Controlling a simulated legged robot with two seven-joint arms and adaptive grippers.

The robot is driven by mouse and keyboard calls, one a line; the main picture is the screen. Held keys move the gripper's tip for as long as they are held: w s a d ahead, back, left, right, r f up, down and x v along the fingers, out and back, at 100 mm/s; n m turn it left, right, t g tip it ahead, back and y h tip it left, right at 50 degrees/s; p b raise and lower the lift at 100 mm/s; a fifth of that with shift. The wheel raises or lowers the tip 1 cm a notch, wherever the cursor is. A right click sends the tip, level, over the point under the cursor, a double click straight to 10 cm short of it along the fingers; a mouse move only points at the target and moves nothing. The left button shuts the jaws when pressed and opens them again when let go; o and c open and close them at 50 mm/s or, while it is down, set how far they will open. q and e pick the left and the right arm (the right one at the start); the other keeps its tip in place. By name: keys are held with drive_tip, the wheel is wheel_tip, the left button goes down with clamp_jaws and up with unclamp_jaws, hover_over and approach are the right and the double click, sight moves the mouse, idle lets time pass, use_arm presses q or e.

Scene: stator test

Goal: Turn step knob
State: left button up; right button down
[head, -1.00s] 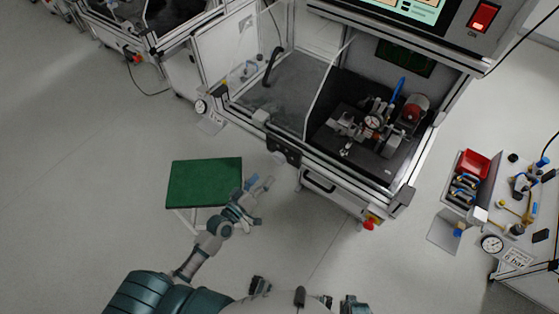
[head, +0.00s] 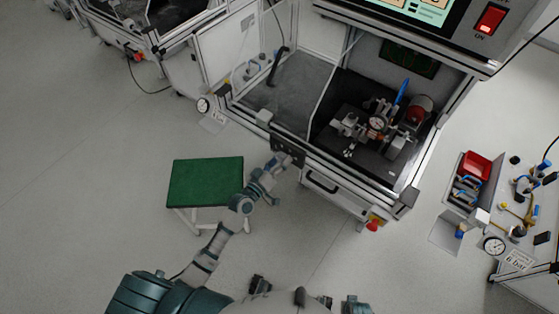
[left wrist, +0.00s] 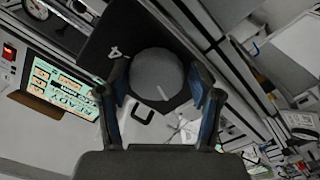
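The step knob (left wrist: 157,75) is a round grey disc with a white pointer line, on a black panel (left wrist: 110,35) marked with a white 4. It fills the upper middle of the left wrist view. My left gripper (left wrist: 158,88) is open, with one finger to each side of the knob and a visible gap at both sides. I cannot tell whether the fingertips reach around the knob or stop short of it. In the head view my left gripper (head: 282,161) is at the dark knob panel (head: 289,149) on the test bench's front edge.
A green-topped stool (head: 205,183) stands left of my left forearm. A side table (head: 515,215) with tools is at the right.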

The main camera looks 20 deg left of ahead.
use_arm(q)
drive_tip(key=shift+a+f, duration=0.1)
drive_tip(key=shift+a, duration=0.05)
drive_tip(key=c, duration=0.3)
drive_tip(key=shift+s+d, duration=0.1)
drive_tip(key=shift+d, duration=0.3)
drive_tip(key=shift+c, duration=0.2)
drive_tip(key=shift+d, duration=0.15)
use_arm(e)
drive_tip(key=shift+d+f, duration=0.1)
drive_tip(key=shift+d, duration=0.35)
use_arm(q)
drive_tip(key=shift+a+f, duration=0.1)
drive_tip(key=shift+a, duration=0.15)
use_arm(e)
drive_tip(key=shift+a, duration=0.25)
